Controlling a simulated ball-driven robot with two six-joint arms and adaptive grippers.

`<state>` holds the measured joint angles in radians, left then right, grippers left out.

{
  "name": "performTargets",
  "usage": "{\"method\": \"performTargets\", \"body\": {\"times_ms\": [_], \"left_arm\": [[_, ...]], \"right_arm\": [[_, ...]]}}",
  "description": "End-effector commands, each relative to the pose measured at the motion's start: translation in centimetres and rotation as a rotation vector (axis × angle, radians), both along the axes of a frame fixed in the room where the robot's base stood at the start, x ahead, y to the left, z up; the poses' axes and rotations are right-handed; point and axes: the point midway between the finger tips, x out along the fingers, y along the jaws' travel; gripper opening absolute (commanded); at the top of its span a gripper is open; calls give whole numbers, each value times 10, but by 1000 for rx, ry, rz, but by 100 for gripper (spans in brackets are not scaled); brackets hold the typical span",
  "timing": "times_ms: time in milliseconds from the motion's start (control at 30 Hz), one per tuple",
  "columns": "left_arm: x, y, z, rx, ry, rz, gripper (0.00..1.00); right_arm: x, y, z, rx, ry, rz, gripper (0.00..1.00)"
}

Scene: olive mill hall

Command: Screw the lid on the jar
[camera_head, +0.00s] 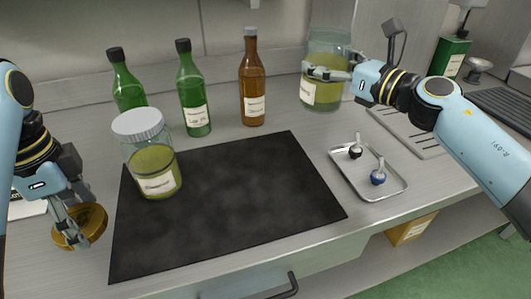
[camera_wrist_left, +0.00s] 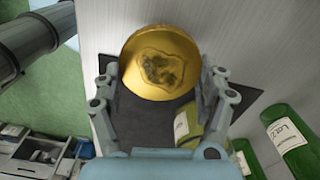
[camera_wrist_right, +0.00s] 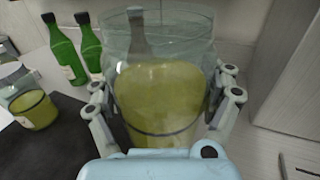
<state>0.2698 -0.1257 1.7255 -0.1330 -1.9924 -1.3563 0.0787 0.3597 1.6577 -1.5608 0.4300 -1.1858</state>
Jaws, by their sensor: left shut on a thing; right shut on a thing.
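My left gripper (camera_head: 70,208) is shut on a gold lid (camera_head: 88,228), held tilted near the counter's front left. The lid's round face, with a dark patch in its middle, shows in the left wrist view (camera_wrist_left: 160,62). My right gripper (camera_head: 335,74) is shut on a large clear glass jar (camera_head: 318,92) at the back of the counter. This jar is open at the top and partly filled with yellow-green contents; it fills the middle of the right wrist view (camera_wrist_right: 160,100). I cannot tell whether its base touches the counter.
A smaller jar (camera_head: 153,168) with a white lid stands on the black mat (camera_head: 235,205). Two green bottles (camera_head: 192,95) and a brown bottle (camera_head: 252,85) stand behind it. A metal tray (camera_head: 375,190) with two small knobbed items lies right of the mat. Most of the mat is clear.

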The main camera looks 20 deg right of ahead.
Motion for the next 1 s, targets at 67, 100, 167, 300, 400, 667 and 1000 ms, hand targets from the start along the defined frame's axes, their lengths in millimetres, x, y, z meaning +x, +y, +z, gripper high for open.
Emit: {"method": "performTargets", "body": {"times_ms": [67,100,167,300,400,667,1000], "left_arm": [[0,0,0,0,0,0,53],[0,0,0,0,0,0,53],[0,0,0,0,0,0,53],[0,0,1,0,-1,0,53],[0,0,3,0,-1,0,53],[0,0,4,0,-1,0,53],[0,0,1,0,-1,0,53]], "right_arm": [[1,0,3,1,-4,0,25],[1,0,3,1,-5,0,25],[1,0,3,1,-5,0,25],[-1,6,-1,3,-4,0,25],[-4,19,-8,6,-3,0,25],[-16,70,-40,7,-2,0,25],[-25,112,-66,2,-5,0,25]]}}
